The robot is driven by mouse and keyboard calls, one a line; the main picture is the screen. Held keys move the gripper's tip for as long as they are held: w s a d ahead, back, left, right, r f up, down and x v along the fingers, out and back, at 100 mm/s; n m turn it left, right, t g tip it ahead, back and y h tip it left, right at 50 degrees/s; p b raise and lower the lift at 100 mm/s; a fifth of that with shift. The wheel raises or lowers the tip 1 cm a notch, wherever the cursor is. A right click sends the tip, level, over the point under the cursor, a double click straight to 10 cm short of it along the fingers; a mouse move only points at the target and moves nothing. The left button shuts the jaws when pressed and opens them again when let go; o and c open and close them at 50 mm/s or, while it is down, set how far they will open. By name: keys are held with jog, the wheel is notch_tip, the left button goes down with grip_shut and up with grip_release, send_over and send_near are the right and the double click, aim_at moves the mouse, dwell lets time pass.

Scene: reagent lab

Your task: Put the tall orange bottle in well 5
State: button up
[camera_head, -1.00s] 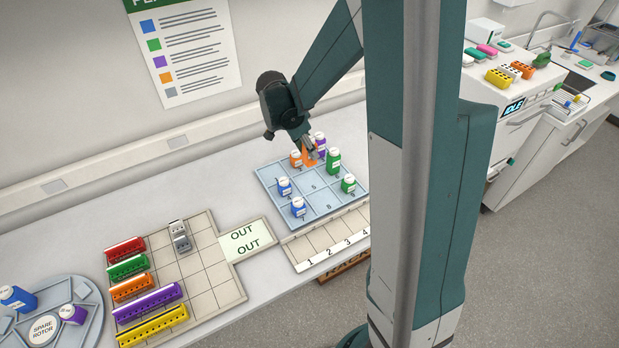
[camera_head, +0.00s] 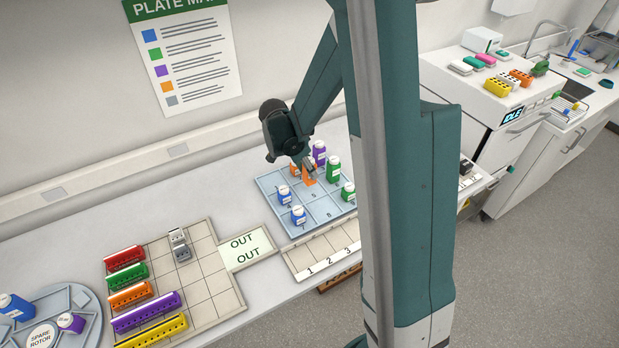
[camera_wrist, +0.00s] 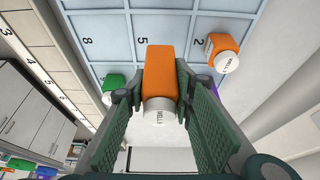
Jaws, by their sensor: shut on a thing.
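My gripper (camera_head: 309,171) is shut on the tall orange bottle (camera_head: 310,179), over the middle of the blue numbered tray (camera_head: 324,213). In the wrist view, the bottle (camera_wrist: 162,62) has a white cap and stands between the two green fingers of my gripper (camera_wrist: 160,88). The printed 5 shows just beside the bottle's base end. I cannot tell whether the base touches the tray.
Around the held bottle stand a purple bottle (camera_head: 319,150), a taller green bottle (camera_head: 333,172), a smaller green bottle (camera_head: 348,193) and two blue bottles (camera_head: 284,197) (camera_head: 298,217). A numbered strip (camera_head: 305,257) lies in front. My arm hides the tray's right side.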

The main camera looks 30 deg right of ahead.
aim_at(310, 178)
jog(key=shift+f, duration=2.05)
jog(key=shift+f, duration=0.2)
jog(key=o, duration=0.9)
jog(key=shift+r, duration=0.25)
jog(key=v, duration=1.2)
jog(key=shift+a, duration=0.1)
